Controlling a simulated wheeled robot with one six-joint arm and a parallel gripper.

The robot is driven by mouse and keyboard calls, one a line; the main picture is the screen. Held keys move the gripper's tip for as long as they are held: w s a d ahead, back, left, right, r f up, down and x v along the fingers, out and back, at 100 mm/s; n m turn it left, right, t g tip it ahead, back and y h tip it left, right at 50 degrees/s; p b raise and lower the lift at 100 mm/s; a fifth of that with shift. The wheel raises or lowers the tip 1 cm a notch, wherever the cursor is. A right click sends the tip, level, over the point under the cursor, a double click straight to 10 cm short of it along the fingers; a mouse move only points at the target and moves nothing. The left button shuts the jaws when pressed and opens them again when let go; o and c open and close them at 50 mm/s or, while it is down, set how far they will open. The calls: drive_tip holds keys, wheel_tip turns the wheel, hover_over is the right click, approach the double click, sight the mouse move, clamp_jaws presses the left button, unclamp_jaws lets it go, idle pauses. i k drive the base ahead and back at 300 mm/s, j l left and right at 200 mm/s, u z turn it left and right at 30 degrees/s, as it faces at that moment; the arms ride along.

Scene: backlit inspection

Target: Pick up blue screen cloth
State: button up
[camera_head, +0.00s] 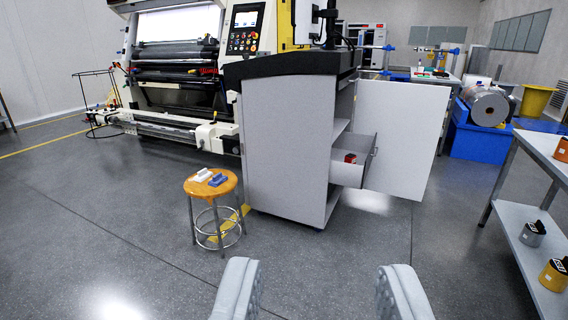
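A small blue item (218,180), which looks like the blue screen cloth, lies on the orange round seat of a metal stool (211,188). A small white item (202,174) lies close beside it on the left. Both are too small to make out in detail. My gripper (320,285) is open and empty at the bottom of the view, with its two grey fingers wide apart. It is well short of the stool, which stands ahead and to the left.
A grey cabinet (285,145) stands just right of the stool, its door (402,138) open and a drawer (352,172) pulled out with a red item inside. A large machine (175,75) is behind. A metal table (545,150) is at right. The floor ahead is clear.

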sight(218, 179)
drive_tip(key=i+l+u, duration=0.25)
drive_tip(key=i+u, duration=0.15)
drive_tip(key=i, duration=0.15)
drive_tip(key=i+l+u, duration=0.4)
drive_tip(key=i, duration=0.15)
